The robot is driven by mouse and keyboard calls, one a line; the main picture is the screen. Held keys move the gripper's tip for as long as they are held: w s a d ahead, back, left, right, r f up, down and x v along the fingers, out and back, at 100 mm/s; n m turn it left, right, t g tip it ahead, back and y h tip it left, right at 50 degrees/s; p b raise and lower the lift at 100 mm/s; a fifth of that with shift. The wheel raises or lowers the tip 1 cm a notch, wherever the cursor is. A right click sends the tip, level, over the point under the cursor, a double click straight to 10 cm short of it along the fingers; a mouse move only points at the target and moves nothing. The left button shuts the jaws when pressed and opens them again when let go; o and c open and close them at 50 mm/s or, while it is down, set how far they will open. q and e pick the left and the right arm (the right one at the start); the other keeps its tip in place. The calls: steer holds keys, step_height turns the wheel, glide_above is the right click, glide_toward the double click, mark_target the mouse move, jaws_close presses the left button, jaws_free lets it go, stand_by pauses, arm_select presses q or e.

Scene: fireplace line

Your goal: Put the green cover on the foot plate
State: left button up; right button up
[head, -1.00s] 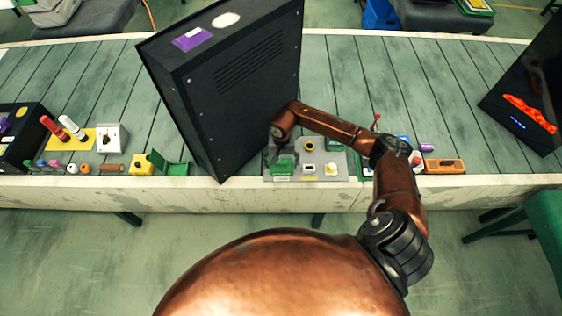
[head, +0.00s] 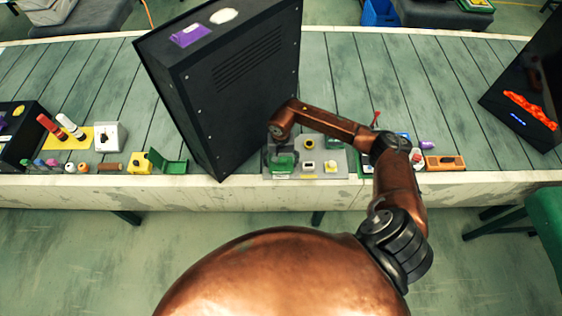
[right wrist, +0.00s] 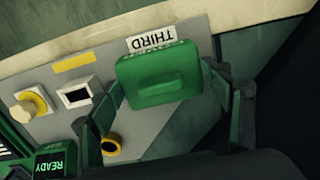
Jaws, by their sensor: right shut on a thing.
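The green cover (head: 283,162) is a small block-shaped lid with a raised grip on top. In the right wrist view the cover (right wrist: 158,75) sits between the two dark fingers of my right gripper (right wrist: 160,88), which is shut on it. In the head view my right gripper (head: 281,153) is at the left end of a grey plate (head: 332,172) at the belt's near edge, which may be the foot plate. The cover is over that end, beside a white "THIRD" label (right wrist: 149,43). Its underside is hidden, so I cannot tell if it touches. My left gripper is not in view.
A tall black cabinet (head: 235,90) leans close to the left of my right gripper. The plate also bears a white-framed black window (right wrist: 76,95) and yellow parts. A green open box (head: 172,163) and an orange box (head: 445,163) stand on either side.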

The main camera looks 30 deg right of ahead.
mark_target(281, 161)
steer(key=shift+f, duration=0.15)
steer(key=o, duration=1.2)
steer(key=shift+r+p, duration=0.4)
steer(key=shift+r, duration=1.35)
steer(key=shift+s+a+r+p, duration=0.15)
steer(key=shift+s+a+p, duration=0.15)
steer(key=shift+s, duration=0.2)
steer(key=shift+s+a+r+p, duration=0.1)
steer(key=shift+s+a+p, duration=0.2)
steer(key=shift+s, duration=0.2)
steer(key=s+a+p, duration=0.1)
steer(key=s+a, duration=0.1)
steer(key=s, duration=0.1)
steer(key=s+a+r+p, duration=0.1)
steer(key=s+a, duration=0.1)
steer(key=s, duration=0.1)
steer(key=s+a+p, duration=0.1)
steer(key=s+a, duration=0.1)
steer(key=s, duration=0.2)
steer(key=shift+a+r+p, duration=0.1)
steer(key=shift+r+p, duration=0.15)
steer(key=shift+p, duration=0.05)
